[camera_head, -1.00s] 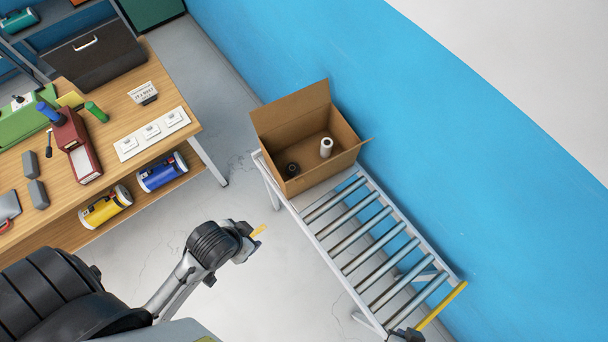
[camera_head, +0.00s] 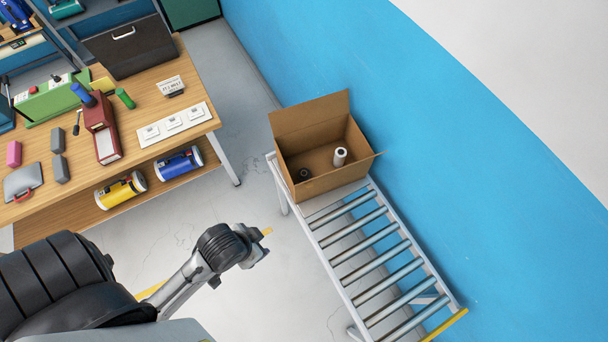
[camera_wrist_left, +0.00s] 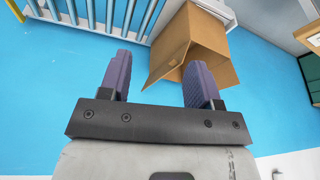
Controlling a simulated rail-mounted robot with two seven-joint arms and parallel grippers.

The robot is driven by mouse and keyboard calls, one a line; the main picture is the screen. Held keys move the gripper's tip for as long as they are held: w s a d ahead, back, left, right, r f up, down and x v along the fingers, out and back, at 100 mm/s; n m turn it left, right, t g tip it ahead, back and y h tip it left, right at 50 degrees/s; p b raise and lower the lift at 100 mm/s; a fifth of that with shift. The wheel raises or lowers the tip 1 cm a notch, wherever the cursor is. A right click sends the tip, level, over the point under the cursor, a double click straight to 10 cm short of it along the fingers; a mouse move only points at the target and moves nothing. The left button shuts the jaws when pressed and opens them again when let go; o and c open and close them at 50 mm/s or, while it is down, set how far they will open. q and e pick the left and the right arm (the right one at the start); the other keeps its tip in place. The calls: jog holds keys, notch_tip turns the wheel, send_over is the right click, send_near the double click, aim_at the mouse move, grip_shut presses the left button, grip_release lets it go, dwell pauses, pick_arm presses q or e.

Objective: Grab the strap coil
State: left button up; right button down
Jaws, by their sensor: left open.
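A small dark round item (camera_head: 303,174), which may be the strap coil, lies in the open cardboard box (camera_head: 318,187) in the head view. A white roll (camera_head: 340,156) stands in the same box. My left arm reaches in from the lower left, and its end is left of the conveyor and apart from the box. In the left wrist view my left gripper (camera_wrist_left: 158,72) is open with nothing between its purple-grey fingers. The box (camera_wrist_left: 190,45) shows beyond the fingers there, but its contents are hidden. My right gripper is not in view.
The box sits at the far end of a roller conveyor (camera_head: 378,262) along a blue wall (camera_head: 440,140). A wooden workbench (camera_head: 110,180) with tools, a dark case (camera_head: 130,50) and a lower shelf stands at left. Bare floor separates bench and conveyor.

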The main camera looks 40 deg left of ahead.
pick_arm(q)
jog(key=shift+d, duration=0.1)
dwell(0.3)
jog(key=o, duration=0.6)
jog(key=shift+a, duration=0.2)
jog(key=shift+o, duration=0.2)
jog(key=shift+d, duration=0.1)
